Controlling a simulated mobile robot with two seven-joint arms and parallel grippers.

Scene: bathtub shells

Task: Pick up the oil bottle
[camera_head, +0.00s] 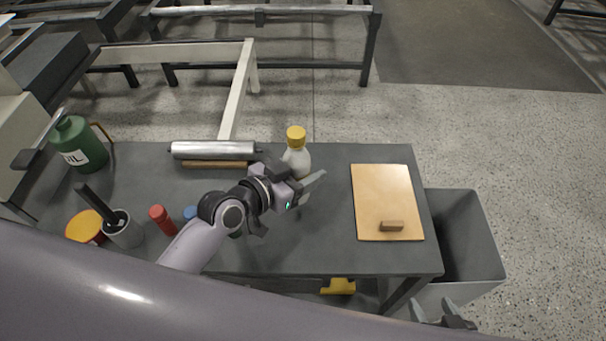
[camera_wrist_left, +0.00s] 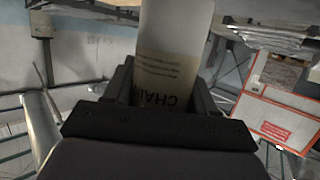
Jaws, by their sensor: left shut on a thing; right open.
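A whitish bottle with a yellow cap (camera_head: 297,158) is upright at the far middle of the grey workbench. My left gripper (camera_head: 298,186) is shut on it, with the fingers around its lower body. In the left wrist view the bottle (camera_wrist_left: 175,55) stands between the jaws, and its beige label reads "CHAI…". Its base is hidden by the gripper, so I cannot tell whether it touches the bench. A green can (camera_head: 79,143) marked "…IL" stands at the bench's left end. My right gripper (camera_head: 438,314) is open and empty at the lower right, near the grey bin.
The workbench (camera_head: 335,245) also carries a metal roller (camera_head: 213,149), a wooden board with a small block (camera_head: 382,190), a grey cup with a dark handle (camera_head: 122,232), a yellow-rimmed tub (camera_head: 85,227) and a red bottle (camera_head: 162,219). A grey bin (camera_head: 470,235) stands at the right.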

